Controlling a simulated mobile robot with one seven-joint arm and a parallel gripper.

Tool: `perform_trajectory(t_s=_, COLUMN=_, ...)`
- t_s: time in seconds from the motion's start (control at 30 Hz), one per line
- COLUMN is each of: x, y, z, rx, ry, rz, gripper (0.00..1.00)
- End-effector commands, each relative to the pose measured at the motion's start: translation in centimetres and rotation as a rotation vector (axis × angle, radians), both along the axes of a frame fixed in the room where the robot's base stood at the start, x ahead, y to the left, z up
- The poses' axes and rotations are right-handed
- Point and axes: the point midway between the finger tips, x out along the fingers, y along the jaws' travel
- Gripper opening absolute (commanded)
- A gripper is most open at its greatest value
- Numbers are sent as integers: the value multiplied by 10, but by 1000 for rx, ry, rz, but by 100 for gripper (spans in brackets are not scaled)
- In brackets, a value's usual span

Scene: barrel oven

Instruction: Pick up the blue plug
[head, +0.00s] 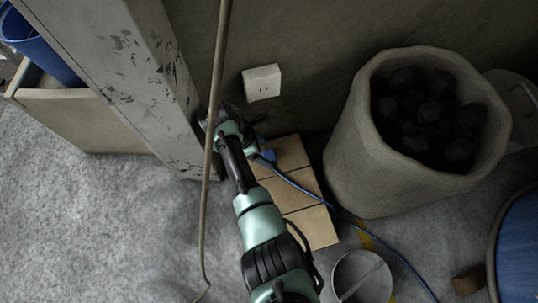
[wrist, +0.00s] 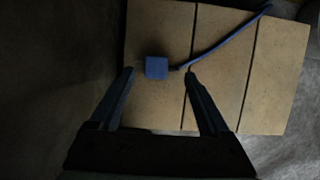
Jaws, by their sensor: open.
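The blue plug (wrist: 156,67) lies on tan tiles (wrist: 222,50) in the wrist view, with its blue cord running off to the upper right. In the head view the plug (head: 268,155) shows as a small blue spot beside my arm's end, on the tiles (head: 313,226). My gripper (wrist: 160,71) is open in the wrist view. Its two fingers point toward the plug, which appears between the fingertips with a gap on each side. Whether the fingers are at the plug's height I cannot tell. In the head view the fingers are largely hidden by my arm.
A white wall socket (head: 262,83) is on the wall above the tiles. A grey post (head: 120,75) stands close left of my arm. A basket of dark lumps (head: 345,150) stands right, a bucket (head: 362,280) in front. A brown hanging cable (head: 214,110) crosses before my arm.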

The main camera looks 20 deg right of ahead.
Motion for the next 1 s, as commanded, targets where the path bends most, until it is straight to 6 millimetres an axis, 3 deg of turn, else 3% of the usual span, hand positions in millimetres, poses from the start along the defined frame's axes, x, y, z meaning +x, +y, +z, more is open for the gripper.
perform_trajectory(t_s=0.4, x=5, y=-13, z=-44, rx=0, ry=-2, rz=-1, gripper=80)
perform_trajectory(t_s=0.73, x=4, y=-16, z=-45, rx=0, ry=-1, rz=0, gripper=80)
perform_trajectory(t_s=1.0, x=4, y=-16, z=-45, rx=0, ry=-1, rz=0, gripper=33)
